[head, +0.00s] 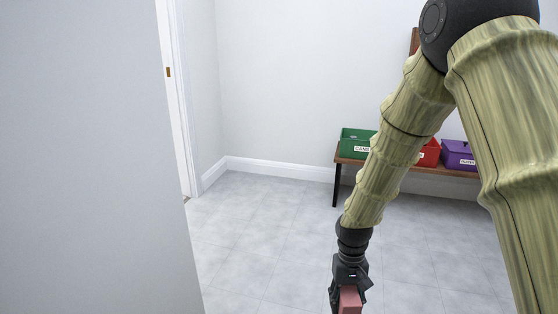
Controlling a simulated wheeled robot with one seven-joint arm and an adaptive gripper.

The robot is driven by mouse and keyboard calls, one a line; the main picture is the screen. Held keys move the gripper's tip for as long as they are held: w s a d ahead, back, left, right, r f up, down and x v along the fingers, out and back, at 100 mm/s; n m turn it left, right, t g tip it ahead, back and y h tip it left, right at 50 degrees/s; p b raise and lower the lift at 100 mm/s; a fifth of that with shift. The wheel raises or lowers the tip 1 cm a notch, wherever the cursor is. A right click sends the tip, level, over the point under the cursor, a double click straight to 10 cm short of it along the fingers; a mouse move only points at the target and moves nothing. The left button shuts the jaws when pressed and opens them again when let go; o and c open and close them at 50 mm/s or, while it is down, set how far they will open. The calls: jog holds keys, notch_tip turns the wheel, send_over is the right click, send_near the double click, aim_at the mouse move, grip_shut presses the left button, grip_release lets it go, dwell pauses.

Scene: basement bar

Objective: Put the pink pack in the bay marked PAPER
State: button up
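My gripper (349,290) hangs low at the bottom edge of the head view, fingers pointing down. It is shut on a pink pack (350,300), whose lower part is cut off by the frame. A green bay (353,134) on the bench at the back has a label that seems to read CANS. A red bay (431,152) is partly hidden behind my arm. A purple bay (458,153) stands right of it, its label too small to read surely. I cannot tell which bay is marked PAPER. My gripper is well in front of the bench.
The bays stand on a low wooden bench (338,152) with dark legs against the back wall. My arm hides the bench's middle. A grey wall (90,160) fills the left foreground, with a white door frame beyond. Tiled floor (270,230) between is clear.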

aim_at(350, 295)
jog(key=r+p, duration=0.3)
jog(key=p, duration=0.1)
jog(key=s+r+p, duration=0.1)
jog(key=r+p, duration=0.2)
jog(key=p, duration=0.2)
jog(key=r+p, duration=0.3)
jog(key=p, duration=0.2)
jog(key=shift+s+r, duration=0.1)
jog(key=shift+s, duration=0.1)
jog(key=r+p, duration=0.2)
jog(key=p, duration=0.2)
jog(key=s+r+p, duration=0.1)
jog(key=r+p, duration=0.1)
jog(key=p, duration=0.2)
jog(key=shift+r+p, duration=0.3)
jog(key=shift+r, duration=0.1)
jog(key=shift+s, duration=0.1)
